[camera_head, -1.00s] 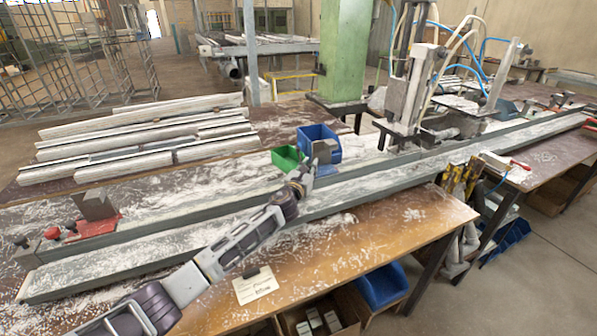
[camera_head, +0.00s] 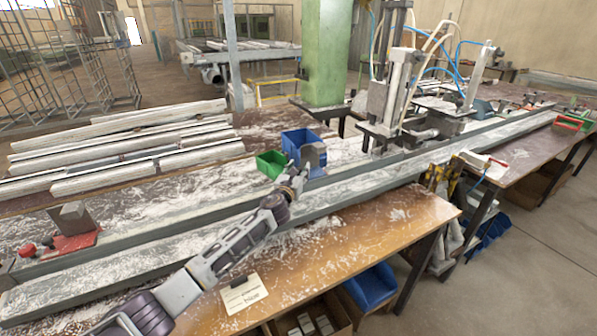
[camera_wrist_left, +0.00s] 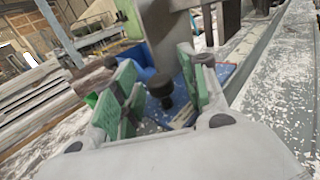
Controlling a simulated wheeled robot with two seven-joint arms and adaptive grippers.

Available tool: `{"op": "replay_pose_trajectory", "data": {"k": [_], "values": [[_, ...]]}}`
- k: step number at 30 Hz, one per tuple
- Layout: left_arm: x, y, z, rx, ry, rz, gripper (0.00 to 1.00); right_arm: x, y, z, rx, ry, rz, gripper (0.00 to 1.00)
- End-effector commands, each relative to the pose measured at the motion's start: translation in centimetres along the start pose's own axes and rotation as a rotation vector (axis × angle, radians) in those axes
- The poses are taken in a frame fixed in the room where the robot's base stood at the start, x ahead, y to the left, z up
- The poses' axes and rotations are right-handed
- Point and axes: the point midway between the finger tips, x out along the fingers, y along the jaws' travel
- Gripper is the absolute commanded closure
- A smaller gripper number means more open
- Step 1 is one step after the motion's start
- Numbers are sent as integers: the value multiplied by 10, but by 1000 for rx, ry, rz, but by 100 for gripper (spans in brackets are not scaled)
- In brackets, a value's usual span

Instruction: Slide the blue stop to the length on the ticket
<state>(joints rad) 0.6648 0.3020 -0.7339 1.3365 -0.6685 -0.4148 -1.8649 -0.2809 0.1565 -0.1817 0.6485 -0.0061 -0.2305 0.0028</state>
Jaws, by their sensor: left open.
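The blue stop, a grey upright plate (camera_head: 313,155) on a blue base, sits on the long grey rail (camera_head: 140,243) near the bench's middle. Its blue base (camera_wrist_left: 226,74) and a black knob (camera_wrist_left: 161,84) show in the left wrist view. My left gripper (camera_head: 298,174) is open close beside the stop in the head view. In the wrist view its green-padded fingers (camera_wrist_left: 155,92) stand apart on either side of the knob, without visible grip. The ticket (camera_head: 243,293) lies at the bench's front edge; its writing is too small to read. My right gripper is out of view.
A green bin (camera_head: 270,164) and a blue bin (camera_head: 308,138) stand behind the stop. A red-based block (camera_head: 72,235) sits at the rail's left end. Pale profiles (camera_head: 120,150) lie behind. A clamp machine (camera_head: 390,100) stands over the rail to the right.

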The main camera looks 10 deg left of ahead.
Motion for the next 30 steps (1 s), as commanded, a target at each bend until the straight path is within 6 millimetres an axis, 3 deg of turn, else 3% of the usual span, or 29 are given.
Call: {"op": "replay_pose_trajectory", "data": {"k": [3, 14, 30], "values": [[0, 0, -1, 0, 1, 0, 57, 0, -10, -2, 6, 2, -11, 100], [-11, 1, -2, 1, 1, 0, 57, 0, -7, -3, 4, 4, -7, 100], [-55, 1, -1, 1, 1, 0, 57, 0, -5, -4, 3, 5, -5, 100]]}}
